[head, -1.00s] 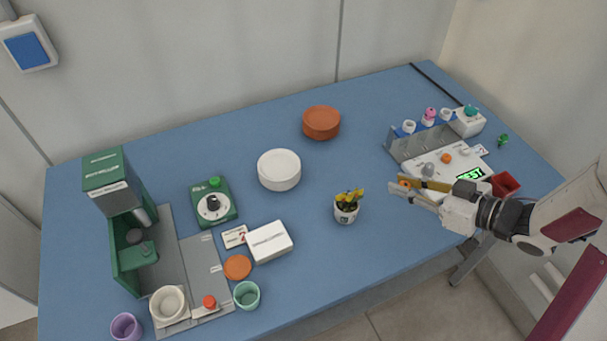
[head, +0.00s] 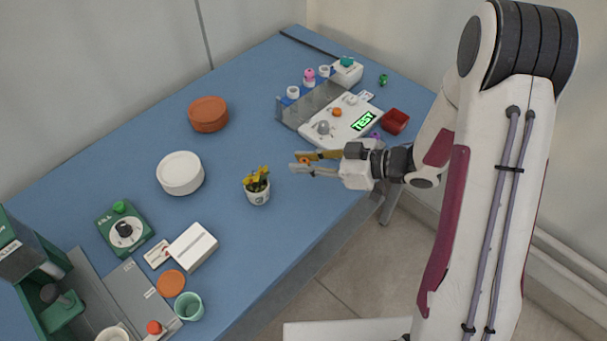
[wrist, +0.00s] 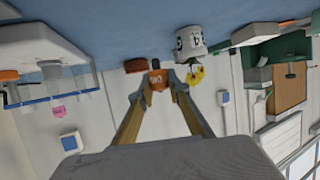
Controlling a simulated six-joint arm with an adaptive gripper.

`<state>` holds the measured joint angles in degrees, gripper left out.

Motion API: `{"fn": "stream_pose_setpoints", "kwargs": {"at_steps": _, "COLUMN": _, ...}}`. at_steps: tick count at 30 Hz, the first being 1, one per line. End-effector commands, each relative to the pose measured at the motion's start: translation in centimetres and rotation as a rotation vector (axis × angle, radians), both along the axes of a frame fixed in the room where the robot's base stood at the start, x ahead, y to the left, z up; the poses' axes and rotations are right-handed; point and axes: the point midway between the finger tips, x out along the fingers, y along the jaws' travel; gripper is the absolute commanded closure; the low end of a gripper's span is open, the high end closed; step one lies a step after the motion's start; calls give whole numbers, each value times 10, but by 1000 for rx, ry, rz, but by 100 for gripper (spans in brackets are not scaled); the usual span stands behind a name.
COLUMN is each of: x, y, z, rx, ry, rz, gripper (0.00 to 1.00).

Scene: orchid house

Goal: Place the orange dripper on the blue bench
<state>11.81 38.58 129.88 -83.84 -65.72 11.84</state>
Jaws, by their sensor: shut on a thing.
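My gripper (head: 299,163) is shut on the small orange dripper (head: 304,160). The blue bench (head: 150,140) fills much of the head view and also shows along the top of the wrist view (wrist: 130,20). The gripper holds the dripper over the bench's front right part, right of the potted yellow flower; its exact height is hard to tell. The fingers hide part of the dripper.
The flower pot (head: 258,193) stands close to the fingertips. A white device with a green display (head: 340,122) and a red tray (head: 396,122) stand behind and right.

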Motion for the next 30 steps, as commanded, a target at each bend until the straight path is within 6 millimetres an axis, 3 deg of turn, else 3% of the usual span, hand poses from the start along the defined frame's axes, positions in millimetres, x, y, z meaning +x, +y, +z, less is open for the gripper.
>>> {"fn": "stream_pose_setpoints", "kwargs": {"at_steps": 6, "x": 0, "y": 0, "z": -12, "rx": 0, "ry": 0, "rz": 0, "gripper": 94}}
{"fn": "stream_pose_setpoints", "kwargs": {"at_steps": 20, "x": 0, "y": 0, "z": -15, "rx": 0, "ry": 1, "rz": 1, "gripper": 94}}
{"fn": "stream_pose_setpoints", "kwargs": {"at_steps": 30, "x": 0, "y": 0, "z": -42, "rx": 1, "ry": 3, "rz": 0, "gripper": 94}}
